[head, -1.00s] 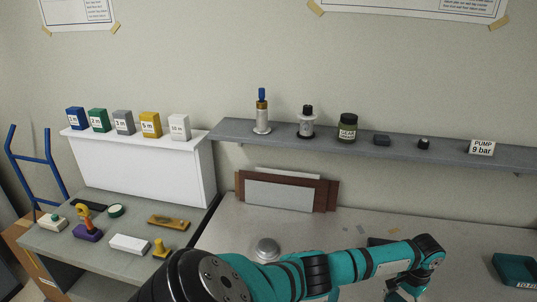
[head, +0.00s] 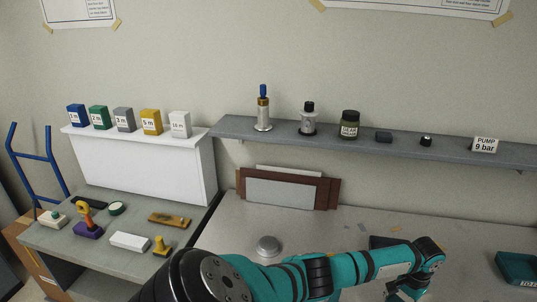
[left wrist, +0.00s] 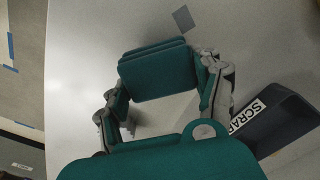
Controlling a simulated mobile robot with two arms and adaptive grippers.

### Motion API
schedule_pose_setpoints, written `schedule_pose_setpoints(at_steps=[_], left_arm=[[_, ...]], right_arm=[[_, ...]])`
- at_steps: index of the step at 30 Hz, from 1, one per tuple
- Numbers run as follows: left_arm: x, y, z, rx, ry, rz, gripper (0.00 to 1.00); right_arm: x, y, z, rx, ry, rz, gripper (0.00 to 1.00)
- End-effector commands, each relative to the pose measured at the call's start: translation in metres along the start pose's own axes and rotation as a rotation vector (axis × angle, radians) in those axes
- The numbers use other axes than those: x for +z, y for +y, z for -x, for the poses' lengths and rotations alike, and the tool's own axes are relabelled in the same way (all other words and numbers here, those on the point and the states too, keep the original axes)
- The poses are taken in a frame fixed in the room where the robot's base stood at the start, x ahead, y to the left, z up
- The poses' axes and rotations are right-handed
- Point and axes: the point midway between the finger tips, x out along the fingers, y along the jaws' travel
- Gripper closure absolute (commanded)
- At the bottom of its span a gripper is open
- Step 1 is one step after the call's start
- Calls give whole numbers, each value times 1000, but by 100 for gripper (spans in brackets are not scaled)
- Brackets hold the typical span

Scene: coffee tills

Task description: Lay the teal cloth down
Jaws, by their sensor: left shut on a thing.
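The teal cloth (left wrist: 158,84) shows in the left wrist view as a folded, layered pad between the fingers of my left gripper (left wrist: 165,72). The gripper is shut on it, over the pale worktop (left wrist: 80,50). I cannot tell whether the cloth touches the surface. In the head view my left arm crosses the lower middle, and its gripper (head: 405,293) is at the bottom edge, mostly cut off. The cloth cannot be made out there. My right gripper is in neither view.
A dark tray labelled SCRAP (left wrist: 275,122) is right of the gripper. A teal tray (head: 518,268) lies at the far right. A metal dome (head: 268,246) and leaning panels (head: 285,190) are behind the arm. A shelf (head: 390,146) runs above. Worktop left of the gripper is clear.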

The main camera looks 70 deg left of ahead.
Motion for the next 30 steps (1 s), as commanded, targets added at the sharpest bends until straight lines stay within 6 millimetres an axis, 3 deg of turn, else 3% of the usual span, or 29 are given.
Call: schedule_pose_setpoints(at_steps=[20,21,26,30], left_arm=[[0,0,-22,0,0,0,65],[0,0,-20,0,1,-1,29],[0,0,-20,-1,0,0,8],[0,0,-20,-1,0,0,6]], right_arm=[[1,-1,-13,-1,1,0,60],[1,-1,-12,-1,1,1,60],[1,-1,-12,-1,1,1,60],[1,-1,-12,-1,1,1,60]])
